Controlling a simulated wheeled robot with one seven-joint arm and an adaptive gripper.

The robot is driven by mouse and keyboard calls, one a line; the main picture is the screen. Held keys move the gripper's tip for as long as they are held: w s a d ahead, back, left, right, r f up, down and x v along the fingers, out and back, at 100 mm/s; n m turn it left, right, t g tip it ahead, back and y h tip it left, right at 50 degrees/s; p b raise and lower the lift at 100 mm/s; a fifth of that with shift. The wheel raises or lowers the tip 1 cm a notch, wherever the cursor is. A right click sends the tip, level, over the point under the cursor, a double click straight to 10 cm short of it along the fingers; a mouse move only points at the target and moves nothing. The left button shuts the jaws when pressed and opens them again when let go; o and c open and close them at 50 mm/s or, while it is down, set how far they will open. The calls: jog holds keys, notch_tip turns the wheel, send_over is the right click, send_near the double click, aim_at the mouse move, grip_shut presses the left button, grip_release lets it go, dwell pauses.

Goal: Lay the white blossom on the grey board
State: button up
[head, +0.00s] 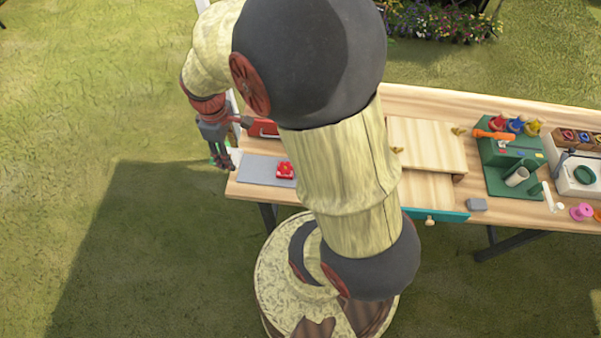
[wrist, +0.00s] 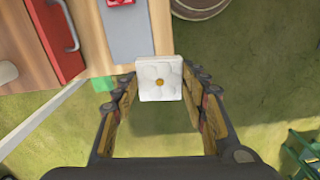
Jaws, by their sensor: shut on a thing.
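The white blossom is a white square block with a flower relief and a yellow centre, seen in the wrist view (wrist: 159,92). My gripper (wrist: 160,82) is shut on it, its fingertips at the block's two sides. In the head view my gripper (head: 221,158) is at the left end of the table, with the white block (head: 236,158) partly showing beside it. The grey board (head: 256,168) lies flat near the table's left end. It also shows in the wrist view (wrist: 127,36), just beyond the blossom. A red blossom (head: 285,170) lies on the board's right part.
A red box with a grey handle (wrist: 52,40) stands beside the board. A wooden stand (head: 428,145), a green holder (head: 508,155) and coloured pieces occupy the table's middle and right. My arm hides part of the table. Grass lies beyond the left edge.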

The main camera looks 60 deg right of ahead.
jog(key=s+a+f, duration=0.1)
jog(key=s+f, duration=0.3)
jog(key=s, duration=0.6)
jog(key=b, duration=0.4)
send_over(254, 169)
jog(key=shift+n, duration=0.4)
jog(key=f, duration=0.9)
jog(key=shift+s+a, duration=0.15)
jog(key=shift+s, duration=0.2)
jog(key=shift+w+d+f+b, duration=0.15)
jog(key=shift+f+b, duration=0.1)
jog(key=shift+f, duration=0.75)
jog(key=shift+w+d+f+b, duration=0.15)
jog(key=shift+f+b, duration=0.1)
jog(key=shift+f, duration=0.75)
jog(key=shift+f, duration=0.2)
jog(key=o, duration=1.1)
